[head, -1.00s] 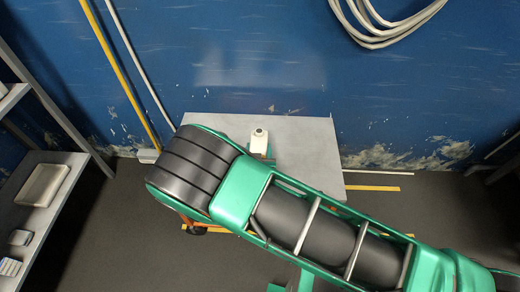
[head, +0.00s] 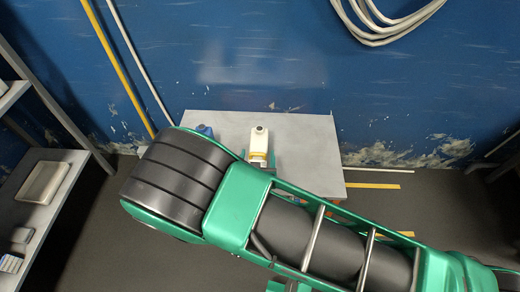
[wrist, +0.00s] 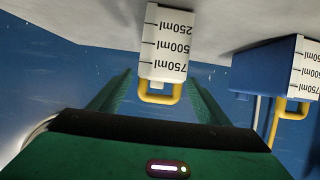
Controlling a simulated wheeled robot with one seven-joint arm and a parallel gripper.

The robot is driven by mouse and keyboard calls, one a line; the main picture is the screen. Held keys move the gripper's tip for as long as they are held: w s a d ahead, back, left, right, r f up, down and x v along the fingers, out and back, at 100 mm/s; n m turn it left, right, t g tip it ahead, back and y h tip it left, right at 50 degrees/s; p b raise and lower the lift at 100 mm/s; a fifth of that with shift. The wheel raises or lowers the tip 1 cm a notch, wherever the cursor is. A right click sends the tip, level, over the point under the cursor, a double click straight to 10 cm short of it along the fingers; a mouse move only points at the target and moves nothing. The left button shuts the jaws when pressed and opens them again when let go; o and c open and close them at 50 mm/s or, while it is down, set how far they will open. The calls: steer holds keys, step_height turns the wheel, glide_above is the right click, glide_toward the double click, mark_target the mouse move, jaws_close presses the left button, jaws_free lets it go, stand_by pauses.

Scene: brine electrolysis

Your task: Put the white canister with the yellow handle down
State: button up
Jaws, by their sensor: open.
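The white canister (head: 259,139) stands upright on the grey table in the head view. Its yellow handle (head: 258,157) faces my arm. In the wrist view, which is upside down, the white canister (wrist: 164,38) shows volume marks and its yellow handle (wrist: 158,97). My gripper (wrist: 159,76) is open, with one green finger on each side of the handle and a gap on both sides. The fingers do not appear to touch the canister. My arm hides the front part of the table in the head view.
The grey table (head: 315,150) is clear to the canister's right. A blue canister (head: 204,131) stands to its left; its yellow handle shows in the wrist view (wrist: 290,110). A blue wall is behind. A shelf (head: 60,210) with a tray is at the left.

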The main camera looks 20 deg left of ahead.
steer(key=v, duration=0.5)
steer(key=shift+s, duration=0.1)
stand_by(0.4)
